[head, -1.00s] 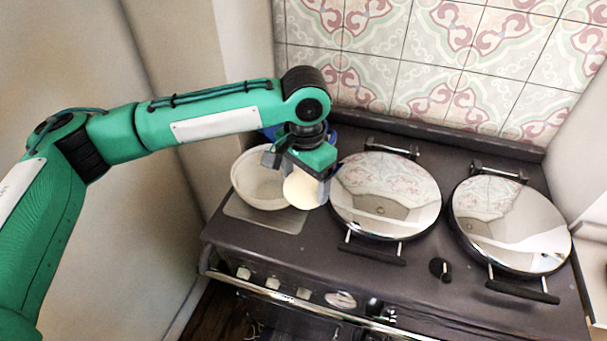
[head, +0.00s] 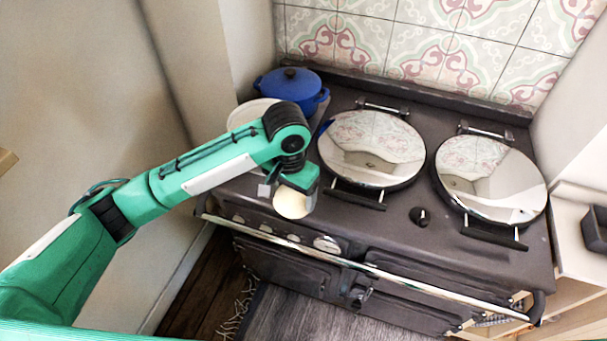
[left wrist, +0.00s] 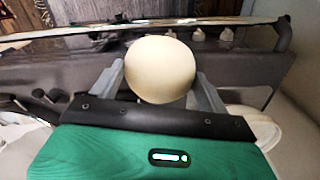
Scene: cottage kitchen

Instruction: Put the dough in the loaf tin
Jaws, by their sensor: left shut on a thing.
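The dough (head: 292,203) is a smooth cream-coloured ball. My left gripper (head: 289,192) is shut on it and holds it near the front edge of the stove, in front of the white bowl. In the left wrist view the dough (left wrist: 161,69) sits between the two grey fingers of the left gripper (left wrist: 160,85). A dark grey tin (head: 596,228), which looks like the loaf tin, is partly in view at the right edge, on a pale counter. My right gripper is not in view.
The dark range stove (head: 400,225) has two round shiny lids (head: 371,148) (head: 490,180). A white bowl (head: 248,112) and a blue lidded pot (head: 290,88) stand at its left back. The pale counter (head: 575,262) lies right of the stove.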

